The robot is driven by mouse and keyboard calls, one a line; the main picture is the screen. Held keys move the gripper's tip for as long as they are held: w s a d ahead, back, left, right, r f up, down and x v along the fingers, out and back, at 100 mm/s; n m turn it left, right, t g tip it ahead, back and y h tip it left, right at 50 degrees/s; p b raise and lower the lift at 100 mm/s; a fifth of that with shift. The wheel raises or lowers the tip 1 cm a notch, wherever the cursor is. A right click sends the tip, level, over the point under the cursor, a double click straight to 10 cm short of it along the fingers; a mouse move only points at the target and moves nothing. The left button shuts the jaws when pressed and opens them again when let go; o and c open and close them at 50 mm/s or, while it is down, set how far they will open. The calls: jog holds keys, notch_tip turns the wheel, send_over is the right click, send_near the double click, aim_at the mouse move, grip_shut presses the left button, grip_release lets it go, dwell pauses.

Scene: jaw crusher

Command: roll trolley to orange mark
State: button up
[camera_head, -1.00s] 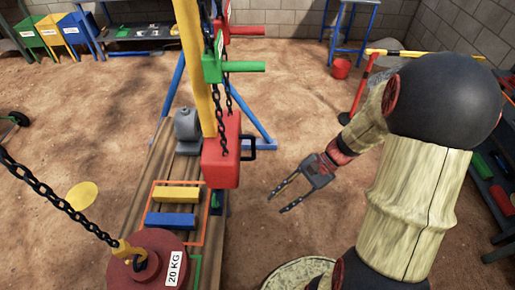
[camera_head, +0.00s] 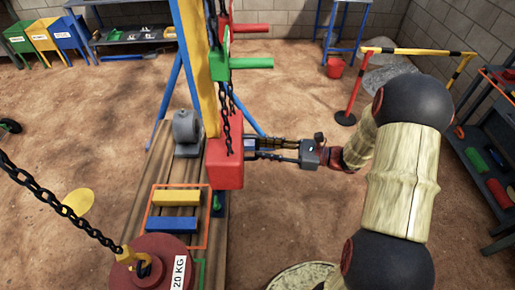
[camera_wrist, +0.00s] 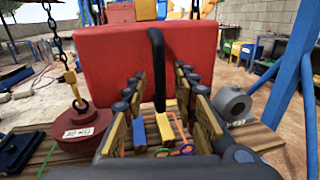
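A red block (camera_head: 225,162) with a black handle (camera_wrist: 157,65) on its side is next to chains below a yellow beam (camera_head: 195,70). My gripper (camera_head: 256,149) reaches in from the right to the handle side. In the wrist view its fingers stand apart on either side of the handle; contact is not clear. No part is plainly recognisable as the trolley. An orange outline (camera_head: 206,240) on the wooden planks surrounds a yellow bar (camera_head: 177,197) and a blue bar (camera_head: 173,224).
A red 20 KG weight (camera_head: 150,277) hangs on a chain at the front left. Green (camera_head: 250,63) and red (camera_head: 249,28) handles project above the block. A grey cylinder (camera_head: 187,127) sits on the planks. A barrier (camera_head: 420,52) and shelf (camera_head: 490,180) stand right. Sandy floor between is open.

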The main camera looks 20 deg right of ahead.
jog(key=shift+x, duration=1.25)
jog(key=shift+c, duration=0.9)
grip_shut()
